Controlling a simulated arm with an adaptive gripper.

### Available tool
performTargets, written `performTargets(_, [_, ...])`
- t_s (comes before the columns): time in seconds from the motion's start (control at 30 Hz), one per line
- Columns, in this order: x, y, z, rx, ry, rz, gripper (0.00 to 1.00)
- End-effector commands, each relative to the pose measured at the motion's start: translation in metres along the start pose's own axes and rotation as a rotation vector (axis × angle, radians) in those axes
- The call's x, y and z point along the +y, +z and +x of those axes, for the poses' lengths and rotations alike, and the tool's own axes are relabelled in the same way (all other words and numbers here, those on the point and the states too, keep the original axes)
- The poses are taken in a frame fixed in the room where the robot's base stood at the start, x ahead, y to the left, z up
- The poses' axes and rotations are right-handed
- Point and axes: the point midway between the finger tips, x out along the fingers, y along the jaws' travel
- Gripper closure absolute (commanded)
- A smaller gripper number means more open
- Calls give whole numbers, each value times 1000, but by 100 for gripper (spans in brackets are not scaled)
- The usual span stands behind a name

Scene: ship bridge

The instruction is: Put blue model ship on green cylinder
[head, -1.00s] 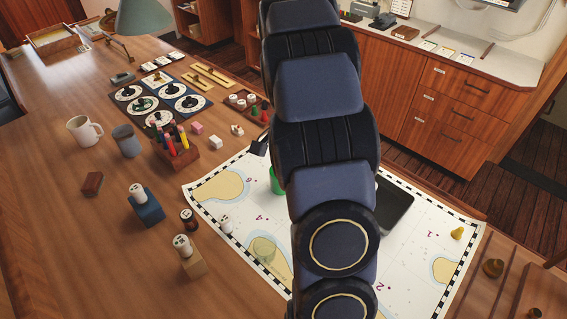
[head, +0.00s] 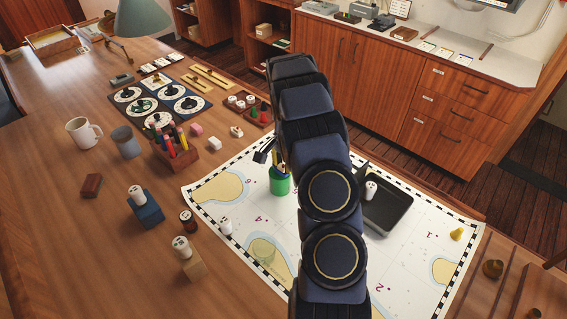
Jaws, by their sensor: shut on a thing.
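My arm stands across the middle of the head view and covers much of the chart. A dark part, which looks like a piece of my gripper (head: 263,151), shows at the arm's left edge. The rest of my gripper is hidden, and so is what it is shut on. A green cylinder (head: 279,184) stands upright on the chart, just right of and below that dark part. Slim blue and yellow shapes (head: 278,162) show at its top, and I cannot tell what they are. I cannot make out a blue model ship for sure.
A black tray (head: 398,219) with a white piece (head: 371,190) lies right of my arm. A pen block (head: 178,160), grey cup (head: 127,142), mug (head: 84,132) and blue block (head: 147,208) stand at left. A yellow piece (head: 457,234) sits on the chart's right side.

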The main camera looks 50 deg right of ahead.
Motion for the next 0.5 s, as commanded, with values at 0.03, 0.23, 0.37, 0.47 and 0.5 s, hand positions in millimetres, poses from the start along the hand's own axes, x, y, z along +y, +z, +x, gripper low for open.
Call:
performTargets(0.03, [0, 0, 1, 0, 0, 0, 100])
performTargets(0.23, [0, 0, 1, 1, -1, -1, 100])
performTargets(0.37, [0, 0, 3, 1, -1, 0, 59])
performTargets(0.47, [0, 0, 3, 1, -1, -1, 57])
performTargets(0.5, [0, 0, 3, 1, -1, -1, 57])
